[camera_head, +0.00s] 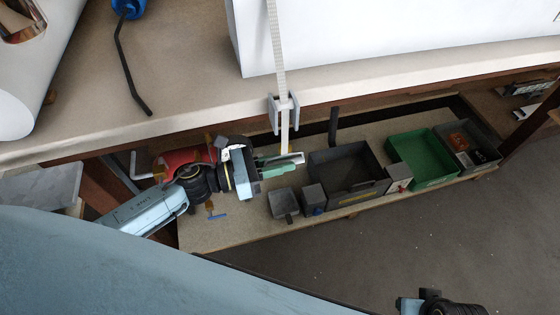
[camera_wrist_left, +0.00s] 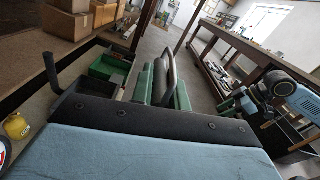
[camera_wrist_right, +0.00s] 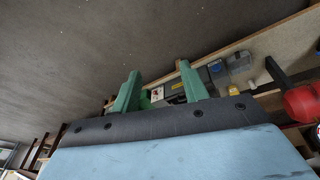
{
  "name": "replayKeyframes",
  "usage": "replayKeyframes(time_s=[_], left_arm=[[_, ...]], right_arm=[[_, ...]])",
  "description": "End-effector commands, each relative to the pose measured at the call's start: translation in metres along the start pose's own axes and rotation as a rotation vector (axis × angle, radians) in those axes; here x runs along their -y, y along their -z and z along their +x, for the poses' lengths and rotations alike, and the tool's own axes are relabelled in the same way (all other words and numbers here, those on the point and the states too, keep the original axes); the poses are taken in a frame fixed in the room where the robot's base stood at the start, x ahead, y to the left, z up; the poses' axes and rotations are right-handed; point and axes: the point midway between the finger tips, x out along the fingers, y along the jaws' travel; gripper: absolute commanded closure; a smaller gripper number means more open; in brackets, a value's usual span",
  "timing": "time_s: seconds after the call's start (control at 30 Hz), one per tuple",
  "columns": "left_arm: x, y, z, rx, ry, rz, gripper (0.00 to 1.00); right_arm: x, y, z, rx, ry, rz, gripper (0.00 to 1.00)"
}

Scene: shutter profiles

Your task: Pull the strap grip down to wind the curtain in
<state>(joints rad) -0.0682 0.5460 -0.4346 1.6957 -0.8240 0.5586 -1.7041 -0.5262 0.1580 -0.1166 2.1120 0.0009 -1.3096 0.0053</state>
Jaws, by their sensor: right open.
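The pale strap (camera_head: 278,50) hangs over the bench front and passes through a grey bracket (camera_head: 283,112) on the edge. Below it, the strap reaches the green fingers of my left gripper (camera_head: 283,164). In the left wrist view, a dark upright piece, seemingly the strap grip (camera_wrist_left: 167,72), fills the gap between the fingers of my left gripper (camera_wrist_left: 162,88). The fingers look closed on it, and they partly hide it. My right gripper (camera_wrist_right: 160,85) is open, with nothing between its fingers, away from the strap. Part of my right arm shows at the head view's lower right.
The bench top (camera_head: 180,95) carries a white casing (camera_head: 390,35) and a blue item with a dark crank rod (camera_head: 130,70). The lower shelf (camera_head: 235,235) holds a dark bin (camera_head: 345,175), a green tray (camera_head: 422,158) and small grey boxes. Open floor lies in front.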

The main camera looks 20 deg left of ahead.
Motion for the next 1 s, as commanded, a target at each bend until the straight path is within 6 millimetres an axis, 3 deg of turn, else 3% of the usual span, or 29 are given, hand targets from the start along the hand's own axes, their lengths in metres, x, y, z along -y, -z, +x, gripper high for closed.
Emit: replayKeyframes(time_s=[0.1,0.43,0.77,1.0], left_arm=[[0.0,0.0,0.0,0.0,0.0,0.0,1.0],[-0.001,0.005,0.0,0.0,0.0,0.0,1.0],[-0.007,0.039,0.0,-0.001,0.0,-0.001,1.0],[-0.011,0.059,-0.001,-0.001,0.0,-0.001,1.0]], right_arm=[[0.0,0.0,0.0,0.001,0.001,0.001,0.56],[0.002,0.0,0.002,-0.006,0.004,0.003,0.56],[0.022,0.053,-0.053,-0.267,0.044,0.009,0.56],[0.034,0.11,-0.088,-0.596,0.071,0.007,0.56]])
